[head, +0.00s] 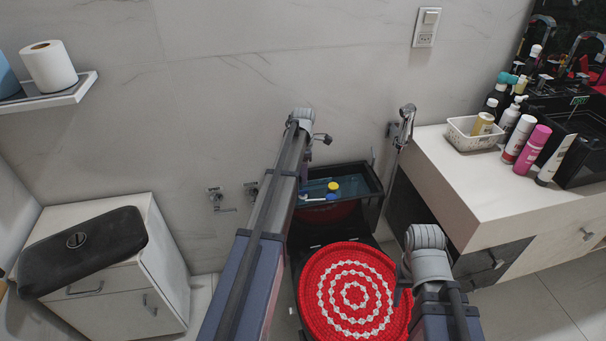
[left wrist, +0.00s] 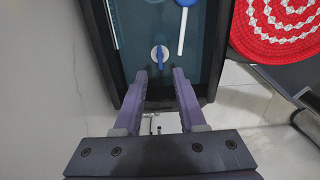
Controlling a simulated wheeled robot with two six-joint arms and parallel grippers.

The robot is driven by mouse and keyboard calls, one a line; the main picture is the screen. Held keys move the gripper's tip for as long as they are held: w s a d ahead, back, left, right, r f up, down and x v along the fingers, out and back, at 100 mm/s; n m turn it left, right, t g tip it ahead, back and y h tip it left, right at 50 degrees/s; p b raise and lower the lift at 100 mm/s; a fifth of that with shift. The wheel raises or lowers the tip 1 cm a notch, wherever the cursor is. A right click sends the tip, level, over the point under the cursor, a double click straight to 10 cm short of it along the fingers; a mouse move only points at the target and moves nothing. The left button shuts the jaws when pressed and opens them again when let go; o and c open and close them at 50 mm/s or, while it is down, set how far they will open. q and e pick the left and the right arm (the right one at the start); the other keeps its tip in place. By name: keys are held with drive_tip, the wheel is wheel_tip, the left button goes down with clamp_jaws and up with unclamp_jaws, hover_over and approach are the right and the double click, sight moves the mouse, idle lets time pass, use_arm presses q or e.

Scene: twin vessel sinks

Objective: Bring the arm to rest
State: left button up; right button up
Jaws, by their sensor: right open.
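My left arm reaches forward over a dark tub (head: 371,179), and its gripper (head: 304,172) points down at the tub's left side. In the left wrist view the two purple fingers of my left gripper (left wrist: 160,74) are apart with nothing between them. A small white round piece with a blue handle (left wrist: 160,54) lies in the tub just beyond the fingertips. My right gripper (head: 402,287) is low at the right of the red round seat; its fingers are mostly hidden by its own wrist.
A red and white round seat (head: 355,294) stands in front of the tub. A white counter (head: 440,179) with a basket (head: 472,134) and several bottles is at the right. A white cabinet (head: 160,272) with a black case (head: 82,252) is at the left. A wall sprayer (head: 403,125) hangs behind.

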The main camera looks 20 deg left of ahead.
use_arm(q)
drive_tip(key=shift+r, duration=0.5)
use_arm(e)
drive_tip(key=shift+r, duration=0.45)
use_arm(q)
drive_tip(key=s+d+m+y, duration=0.1)
drive_tip(key=s+d+m, duration=2.7)
drive_tip(key=s+d, duration=0.25)
wheel_tip(320, 180, up, 18)
drive_tip(key=m+p, duration=0.1)
drive_tip(key=p, duration=1.6)
drive_tip(key=shift+s+a+f+p, duration=0.15)
drive_tip(key=shift+a+f+p, duration=0.05)
drive_tip(key=shift+p, duration=0.2)
use_arm(e)
wheel_tip(320, 180, up, 18)
drive_tip(key=shift+f, duration=0.25)
